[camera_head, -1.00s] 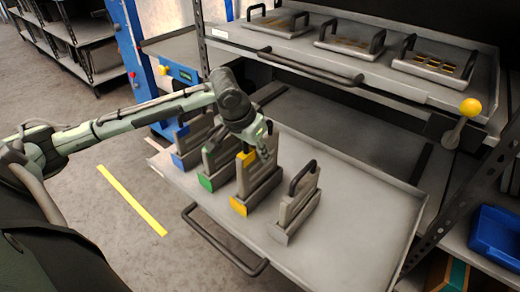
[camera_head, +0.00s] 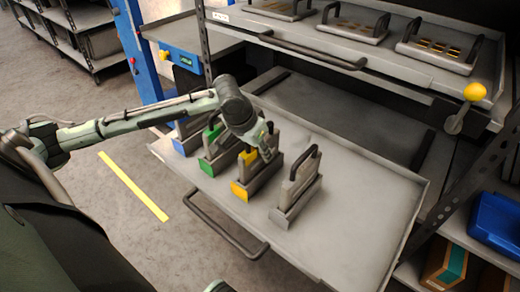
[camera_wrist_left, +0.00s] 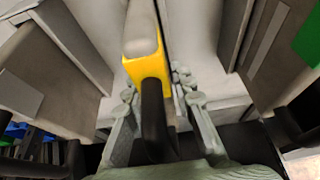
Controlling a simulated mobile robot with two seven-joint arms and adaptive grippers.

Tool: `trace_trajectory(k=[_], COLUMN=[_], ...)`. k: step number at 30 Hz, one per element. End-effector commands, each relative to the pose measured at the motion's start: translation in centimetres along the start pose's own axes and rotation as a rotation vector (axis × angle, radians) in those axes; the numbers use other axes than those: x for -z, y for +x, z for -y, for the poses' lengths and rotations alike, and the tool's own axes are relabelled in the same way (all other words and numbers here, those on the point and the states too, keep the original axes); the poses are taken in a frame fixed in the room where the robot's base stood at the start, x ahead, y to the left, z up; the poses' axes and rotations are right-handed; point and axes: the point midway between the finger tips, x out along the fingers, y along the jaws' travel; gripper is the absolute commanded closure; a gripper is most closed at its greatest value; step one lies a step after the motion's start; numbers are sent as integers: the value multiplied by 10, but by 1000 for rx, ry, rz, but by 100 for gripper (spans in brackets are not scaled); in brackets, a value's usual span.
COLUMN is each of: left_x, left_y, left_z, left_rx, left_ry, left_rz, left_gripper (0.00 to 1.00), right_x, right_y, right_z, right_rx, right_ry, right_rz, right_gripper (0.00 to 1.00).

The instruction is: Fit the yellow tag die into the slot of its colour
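The yellow tag die (camera_head: 258,166) is a grey upright plate with a black handle, at the yellow-tagged slot (camera_head: 240,191) on the pulled-out tray. Its lower part is hidden in the slot holder; I cannot tell if it is fully seated. My left gripper (camera_head: 265,143) is at its top. In the left wrist view, the fingers (camera_wrist_left: 158,100) lie on both sides of the black handle (camera_wrist_left: 155,118), closed about it, with the yellow tag (camera_wrist_left: 147,68) just beyond.
Blue-tagged (camera_head: 188,140) and green-tagged (camera_head: 212,160) dies stand left of it, and a grey die (camera_head: 298,186) stands right. The tray (camera_head: 365,215) is bare at right. An upper shelf (camera_head: 375,65) holds several handled plates. A yellow-knobbed lever (camera_head: 474,92) is at right.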

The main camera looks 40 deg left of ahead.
Motion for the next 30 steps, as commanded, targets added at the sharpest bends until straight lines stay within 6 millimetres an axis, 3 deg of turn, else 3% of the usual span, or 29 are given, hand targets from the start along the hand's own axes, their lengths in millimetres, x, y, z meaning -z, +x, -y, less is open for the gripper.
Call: trace_trajectory(k=[14, 19, 30], left_x=[2, 2, 2], left_y=[-9, -39, -109], left_z=[1, 1, 1], left_rx=[1, 3, 2], left_ry=[1, 3, 0], left_rz=[-3, -4, -2], left_gripper=[63, 63, 63], right_x=[0, 2, -6], right_y=[-2, -1, 21], right_z=[0, 0, 3], right_rx=[0, 2, 12], right_ry=[0, 1, 0], right_rz=[0, -9, 2], right_gripper=[60, 60, 60])
